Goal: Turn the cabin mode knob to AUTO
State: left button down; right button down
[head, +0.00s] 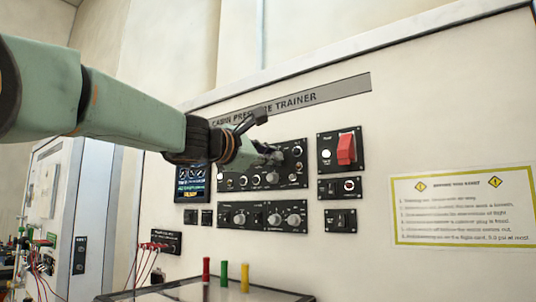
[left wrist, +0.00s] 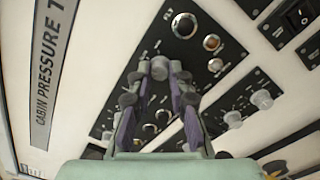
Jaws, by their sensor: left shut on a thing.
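The upper black control panel (head: 292,178) is on the cream trainer wall in the head view, partly hidden by my left gripper (head: 266,156). In the left wrist view, my left gripper (left wrist: 160,85) has its fingertips closed around a grey knob (left wrist: 160,66) on this panel. I take it to be the cabin mode knob; its label and pointer setting are too small or hidden to read. My right gripper is in neither view.
A lower panel (head: 262,217) with grey knobs sits below. A red guarded switch (head: 346,149) is to the right, and a small screen (head: 191,182) to the left. Red, green and yellow posts (head: 224,274) stand on a dark-topped surface in front.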

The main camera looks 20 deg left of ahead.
aim_at(280, 118)
pick_arm(q)
jog(key=n, duration=0.3)
jog(key=n+p, duration=0.1)
jog(key=n, duration=0.1)
jog(key=shift+s+r, duration=0.1)
jog(key=shift+r, duration=0.25)
jog(key=shift+n, duration=0.4)
jog(key=c, duration=1.7)
grip_release()
jog(key=o, duration=0.5)
jog(key=shift+w+d+f+y, duration=0.15)
jog(key=shift+w+f+y, duration=0.1)
jog(key=shift+y, duration=0.05)
jog(key=shift+s+r, duration=0.1)
jog(key=shift+s, duration=0.05)
jog(key=shift+r, duration=0.85)
notch_tip(280, 118, up, 8)
jog(key=shift+f, duration=0.25)
jog(key=shift+r, duration=0.35)
